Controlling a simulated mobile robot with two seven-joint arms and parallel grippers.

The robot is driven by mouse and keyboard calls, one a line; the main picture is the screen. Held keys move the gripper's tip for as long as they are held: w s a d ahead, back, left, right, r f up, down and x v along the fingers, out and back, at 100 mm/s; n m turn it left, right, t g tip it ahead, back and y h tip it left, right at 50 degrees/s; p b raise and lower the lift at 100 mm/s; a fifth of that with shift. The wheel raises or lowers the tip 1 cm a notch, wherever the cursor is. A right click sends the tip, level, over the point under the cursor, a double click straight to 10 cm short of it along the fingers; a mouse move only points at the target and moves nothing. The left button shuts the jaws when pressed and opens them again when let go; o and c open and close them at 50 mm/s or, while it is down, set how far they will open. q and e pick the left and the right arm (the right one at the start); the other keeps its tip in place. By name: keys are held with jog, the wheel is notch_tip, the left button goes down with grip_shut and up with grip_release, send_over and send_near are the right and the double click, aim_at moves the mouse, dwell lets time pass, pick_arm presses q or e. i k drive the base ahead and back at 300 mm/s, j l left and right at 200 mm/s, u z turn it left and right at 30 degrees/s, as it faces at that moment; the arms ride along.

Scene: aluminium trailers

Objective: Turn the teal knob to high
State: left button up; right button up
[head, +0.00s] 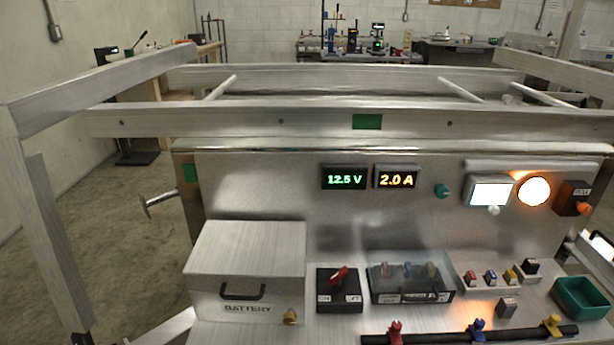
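The teal knob (442,190) is on the upright metal panel (270,190), just right of the amber display (396,178) reading 2.0 A. It is small in the head view, and I cannot make out its pointer or any low or high marks. A green display (344,178) reads 12.5 V, left of the amber one. A lit white rectangle (491,192) and a bright round lamp (534,191) glow to the right of the knob. Neither of my grippers can be made out in this view.
Below the panel stand a battery box (247,265), a red switch (338,276), a clear-lidded box (411,283), several coloured toggles (490,278) and a green tray (581,298). An orange knob (583,209) is at right. Aluminium rails (240,122) cross above. The space before the teal knob looks clear.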

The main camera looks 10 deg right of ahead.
aim_at(441, 191)
jog(key=z, duration=1.25)
